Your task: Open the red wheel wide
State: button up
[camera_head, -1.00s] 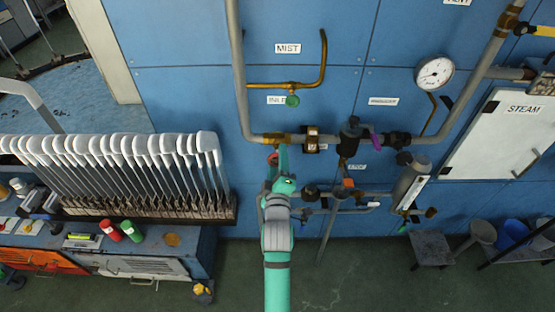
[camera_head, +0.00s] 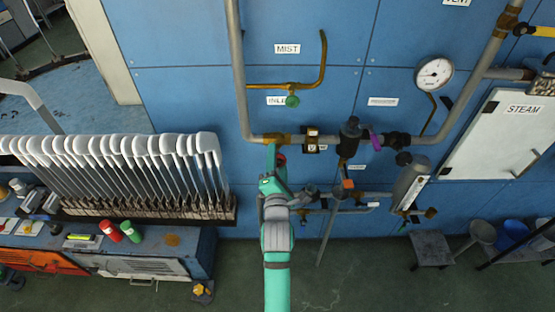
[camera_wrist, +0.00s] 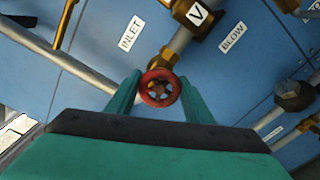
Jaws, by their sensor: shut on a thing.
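The red wheel (camera_wrist: 160,88) is a small spoked handwheel on a brass valve stem, facing the wrist camera. The wheel's far side and the stem's lower part are partly hidden.
A grey pipe (camera_head: 243,95) with brass fittings runs just above the wheel. A green-knobbed valve (camera_head: 292,100) and a pressure gauge (camera_head: 434,73) are on the blue wall. A row of white sock boards (camera_head: 120,150) stands at left.

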jog(key=shift+f+n, duration=0.15)
jog(key=shift+n, duration=0.95)
jog(key=o, duration=1)
jog(key=shift+o, duration=0.2)
jog(key=shift+s, duration=0.1)
jog(key=s, duration=1)
jog(key=shift+s, duration=0.35)
